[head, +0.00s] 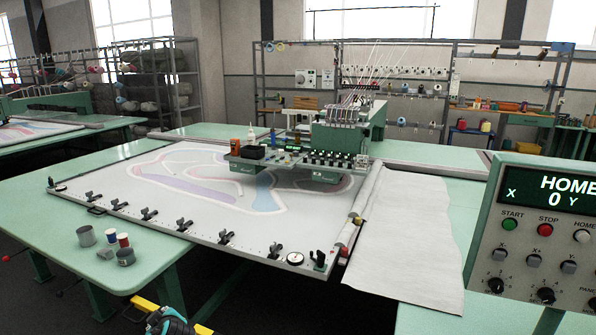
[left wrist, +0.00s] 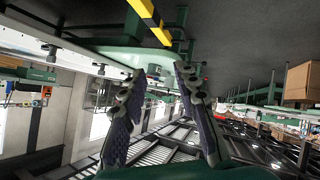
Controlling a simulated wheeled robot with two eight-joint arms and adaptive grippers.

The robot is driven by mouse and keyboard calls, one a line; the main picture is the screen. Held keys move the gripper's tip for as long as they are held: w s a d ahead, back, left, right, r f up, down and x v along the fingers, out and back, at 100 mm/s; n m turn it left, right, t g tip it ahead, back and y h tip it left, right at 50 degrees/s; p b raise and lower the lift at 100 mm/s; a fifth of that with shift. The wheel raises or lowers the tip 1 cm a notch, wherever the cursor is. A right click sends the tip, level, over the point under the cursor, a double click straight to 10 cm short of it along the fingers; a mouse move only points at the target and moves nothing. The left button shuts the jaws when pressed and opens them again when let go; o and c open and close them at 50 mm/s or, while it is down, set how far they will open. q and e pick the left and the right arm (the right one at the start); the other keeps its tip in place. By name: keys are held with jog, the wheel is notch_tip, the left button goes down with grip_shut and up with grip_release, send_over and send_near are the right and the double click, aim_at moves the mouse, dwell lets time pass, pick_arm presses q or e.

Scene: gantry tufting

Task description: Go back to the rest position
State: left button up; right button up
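My left gripper (left wrist: 158,72) shows in the left wrist view with its two dark padded fingers spread apart and nothing between them. In the head view only a teal and dark part shows at the bottom edge left of centre, which seems to belong to my left arm. My right gripper is in neither view. The tufting frame (head: 200,232) with its patterned white cloth (head: 120,200) lies on the green table (head: 60,235), apart from my left gripper. The green tufting head (head: 345,130) stands over the cloth's far right part.
A control panel (head: 535,240) reading HOME stands close at the right. Cups and spools (head: 123,240) sit on the table's near left corner. Loose white cloth (head: 405,235) hangs over the right side. A yellow bar (left wrist: 150,20) is beyond the left fingers. Dark floor (head: 30,300) is open at lower left.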

pick_arm(q)
jog(key=s+d+m+g+h, duration=0.1)
jog(key=s+d+m+h, duration=0.2)
jog(key=s+d+m, duration=0.3)
jog(key=s+d+r+m+h, duration=0.1)
jog(key=s+d+m+h, duration=0.3)
jog(key=s+d, duration=1)
jog(key=s+m, duration=0.3)
jog(key=s, duration=0.1)
jog(key=shift+s+g, duration=0.2)
jog(key=shift+g, duration=0.2)
